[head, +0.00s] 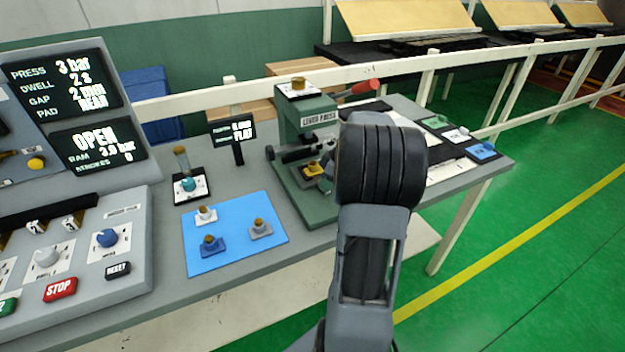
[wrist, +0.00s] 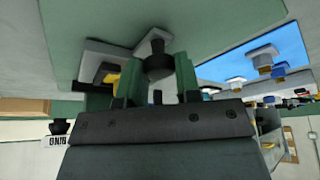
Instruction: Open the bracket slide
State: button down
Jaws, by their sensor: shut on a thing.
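The green lever press (head: 292,120) stands on the grey bench in the head view, its red-handled lever (head: 365,87) out to the right. A yellow piece (head: 312,169) sits low in the press; it also shows in the wrist view (wrist: 107,72). In the wrist view a grey slide plate (wrist: 112,50) carries a dark round knob (wrist: 158,64). My gripper (wrist: 155,80) has its fingers on either side of this knob and is shut on it. In the head view my arm hides the gripper and the knob.
A blue mat (head: 225,262) holds white, blue and grey clips with brown tops. A control panel (head: 90,265) is at the left, and a small display (head: 234,132) stands left of the press. Coloured pieces (head: 457,134) lie at the bench's right. A white rail runs behind.

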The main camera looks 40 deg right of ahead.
jog(key=s+b, duration=0.1)
jog(key=s, duration=0.1)
jog(key=s+a+b, duration=0.1)
jog(key=s, duration=0.2)
jog(key=s+b, duration=0.1)
jog(key=s, duration=0.1)
jog(key=shift+s+a, duration=0.3)
jog(key=shift+s, duration=0.1)
jog(key=c, duration=0.8)
grip_release()
jog(key=shift+r, duration=0.1)
jog(key=v, duration=1.3)
jog(key=shift+s+d+r+p, duration=0.1)
jog(key=shift+s+r+p, duration=0.05)
jog(key=shift+r+p, duration=0.15)
